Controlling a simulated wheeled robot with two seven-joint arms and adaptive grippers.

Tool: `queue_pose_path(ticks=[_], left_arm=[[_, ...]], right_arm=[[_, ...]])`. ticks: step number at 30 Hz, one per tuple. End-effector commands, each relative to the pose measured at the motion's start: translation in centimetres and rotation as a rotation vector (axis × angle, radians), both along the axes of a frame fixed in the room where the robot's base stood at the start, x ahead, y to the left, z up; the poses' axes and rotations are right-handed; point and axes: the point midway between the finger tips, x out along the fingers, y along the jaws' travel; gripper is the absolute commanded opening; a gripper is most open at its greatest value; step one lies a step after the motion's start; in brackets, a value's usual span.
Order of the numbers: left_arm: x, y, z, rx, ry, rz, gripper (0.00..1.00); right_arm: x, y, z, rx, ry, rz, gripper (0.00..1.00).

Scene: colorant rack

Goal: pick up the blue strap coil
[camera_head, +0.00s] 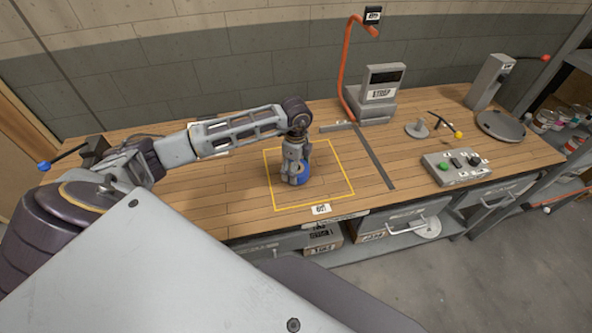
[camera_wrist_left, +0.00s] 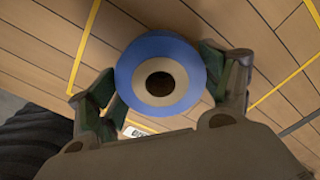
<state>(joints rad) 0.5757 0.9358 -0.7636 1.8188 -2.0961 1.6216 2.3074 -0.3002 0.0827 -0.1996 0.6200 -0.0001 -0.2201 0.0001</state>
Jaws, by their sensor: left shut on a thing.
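The blue strap coil (camera_head: 305,175) is inside the yellow-outlined square on the wooden workbench, partly hidden by my left gripper in the head view. In the left wrist view the coil (camera_wrist_left: 187,62) is a blue ring with a beige inner ring and a dark centre hole. My left gripper (camera_head: 294,178) points down over it. In the left wrist view my left gripper (camera_wrist_left: 168,88) has a finger on each side of the coil and is shut on it. I cannot tell whether the coil touches the bench. My right gripper is not in view.
The yellow outline (camera_head: 345,175) has clear bench around it. To its right stand a grey machine with a screen (camera_head: 382,85), an orange curved tube (camera_head: 346,60), and a control box with buttons (camera_head: 457,166). A shelf with jars (camera_head: 560,115) is at the far right.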

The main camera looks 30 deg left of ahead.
Motion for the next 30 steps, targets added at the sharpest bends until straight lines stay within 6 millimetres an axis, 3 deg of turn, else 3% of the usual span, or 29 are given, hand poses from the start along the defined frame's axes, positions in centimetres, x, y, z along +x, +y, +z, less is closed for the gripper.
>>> queue_pose_path(ticks=[18,30], left_arm=[[0.1,0.0,8.0,-0.001,-0.002,0.000,0.51],[0.0,0.0,9.0,0.000,-0.001,0.000,0.51]], right_arm=[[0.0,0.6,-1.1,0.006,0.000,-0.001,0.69],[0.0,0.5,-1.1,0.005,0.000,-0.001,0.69]])
